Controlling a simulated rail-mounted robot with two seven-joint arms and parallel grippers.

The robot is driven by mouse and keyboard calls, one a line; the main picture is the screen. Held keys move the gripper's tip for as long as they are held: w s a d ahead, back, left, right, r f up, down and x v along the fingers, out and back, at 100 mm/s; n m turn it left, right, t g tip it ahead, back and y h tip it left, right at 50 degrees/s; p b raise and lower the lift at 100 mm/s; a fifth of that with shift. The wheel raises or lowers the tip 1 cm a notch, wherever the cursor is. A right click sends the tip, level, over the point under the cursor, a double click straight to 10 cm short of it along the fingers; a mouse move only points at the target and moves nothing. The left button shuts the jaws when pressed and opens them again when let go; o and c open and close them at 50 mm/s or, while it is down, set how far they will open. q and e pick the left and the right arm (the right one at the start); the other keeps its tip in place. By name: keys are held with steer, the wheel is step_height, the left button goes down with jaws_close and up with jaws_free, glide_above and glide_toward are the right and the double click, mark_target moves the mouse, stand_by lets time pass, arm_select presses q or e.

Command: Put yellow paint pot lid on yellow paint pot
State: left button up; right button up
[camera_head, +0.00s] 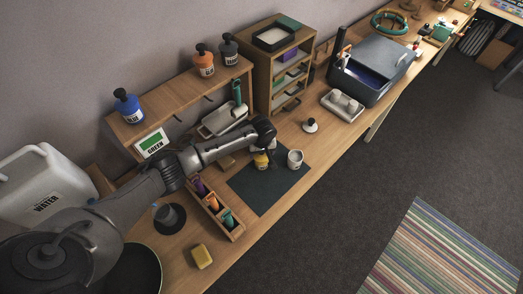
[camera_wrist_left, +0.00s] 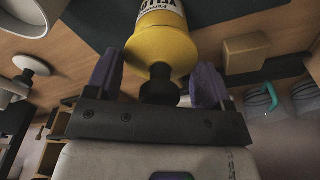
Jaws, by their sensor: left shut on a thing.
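The yellow lid (camera_wrist_left: 160,52) with its dark knob (camera_wrist_left: 160,85) lies between the purple fingers of my left gripper (camera_wrist_left: 158,72) in the left wrist view. My left gripper (camera_head: 262,152) is shut on this lid. The yellow paint pot (camera_wrist_left: 162,14), with a white label, is directly beyond the lid, in line with it. The two look together, but I cannot tell whether the lid is fully seated. In the head view the yellow pot (camera_head: 261,161) stands at the dark mat, partly hidden by my gripper. My right gripper is not in view.
A white cup (camera_head: 295,158) stands close beside the yellow pot on the dark mat (camera_head: 270,190). A white knobbed lid (camera_head: 310,126) lies behind. A wooden holder (camera_head: 222,215) is at the front left. Blue (camera_head: 127,104) and orange (camera_head: 204,62) pots stand on the shelf.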

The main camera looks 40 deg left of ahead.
arm_select(q)
steer(key=shift+f, duration=0.45)
steer(key=o, duration=0.9)
step_height(320, 180, up, 14)
steer(key=s+d, duration=0.1)
steer(key=shift+d+f, duration=0.15)
stand_by(0.4)
steer(key=shift+m, duration=0.3)
